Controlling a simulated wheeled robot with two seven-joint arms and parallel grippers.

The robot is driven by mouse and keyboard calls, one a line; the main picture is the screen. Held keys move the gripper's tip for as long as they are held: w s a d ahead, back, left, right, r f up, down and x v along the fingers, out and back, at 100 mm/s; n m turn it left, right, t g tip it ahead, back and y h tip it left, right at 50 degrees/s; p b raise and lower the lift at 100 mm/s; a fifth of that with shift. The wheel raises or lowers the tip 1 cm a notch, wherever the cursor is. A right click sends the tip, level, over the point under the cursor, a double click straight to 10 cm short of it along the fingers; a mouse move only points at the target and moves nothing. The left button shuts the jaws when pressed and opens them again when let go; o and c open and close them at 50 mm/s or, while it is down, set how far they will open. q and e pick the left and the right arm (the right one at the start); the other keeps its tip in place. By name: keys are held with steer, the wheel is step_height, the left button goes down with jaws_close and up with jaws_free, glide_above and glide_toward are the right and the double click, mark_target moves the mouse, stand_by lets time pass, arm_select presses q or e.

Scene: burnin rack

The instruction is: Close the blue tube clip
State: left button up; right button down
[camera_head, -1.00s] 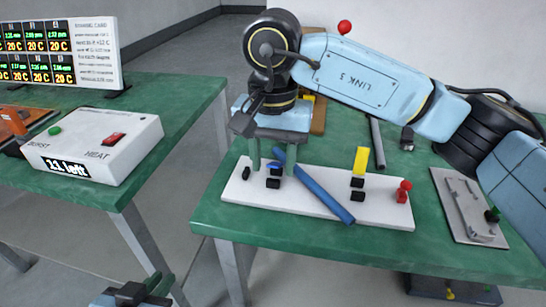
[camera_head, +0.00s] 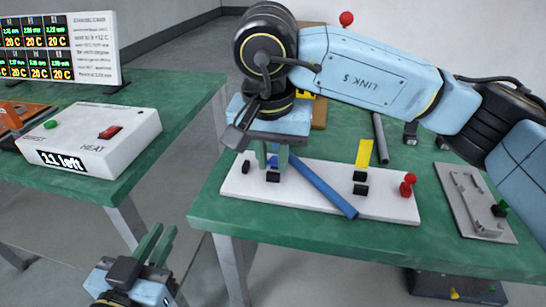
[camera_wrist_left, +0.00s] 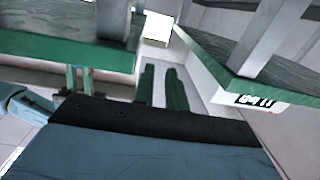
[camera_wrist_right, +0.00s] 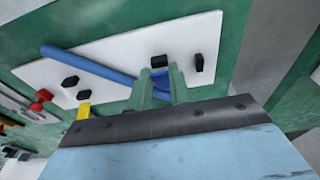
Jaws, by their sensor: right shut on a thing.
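The blue tube clip (camera_head: 273,161) is at the left part of the white board (camera_head: 315,201), near the upper end of the blue tube (camera_head: 322,187). My right gripper (camera_head: 274,165) points down over it, shut on the clip with a finger on each side. The right wrist view shows the blue clip (camera_wrist_right: 160,77) between the two green fingers (camera_wrist_right: 160,88), which hide part of it. Whether its lever is fully down cannot be seen. My left gripper (camera_head: 158,238) is low at the bottom left, empty, its fingers apart.
A yellow clip (camera_head: 364,154) stands upright on the board, with a red-knobbed part (camera_head: 408,186) at its right end. A grey plate fixture (camera_head: 474,205) lies further right. A white control box (camera_head: 100,138) is on the left table. Floor lies between the tables.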

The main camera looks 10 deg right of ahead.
steer(key=shift+s+f+t+b, duration=0.1)
steer(key=shift+f+t+b, duration=0.05)
steer(key=shift+t+b, duration=0.3)
arm_select(q)
steer(key=r+t, duration=0.2)
steer(key=r, duration=0.1)
steer(key=r+t+h, duration=0.1)
steer(key=r, duration=0.1)
steer(key=shift+s+d, duration=0.25)
steer(key=shift+d, duration=0.15)
arm_select(e)
steer(key=c, duration=1.3)
jaws_free()
arm_select(q)
steer(key=shift+f, duration=0.1)
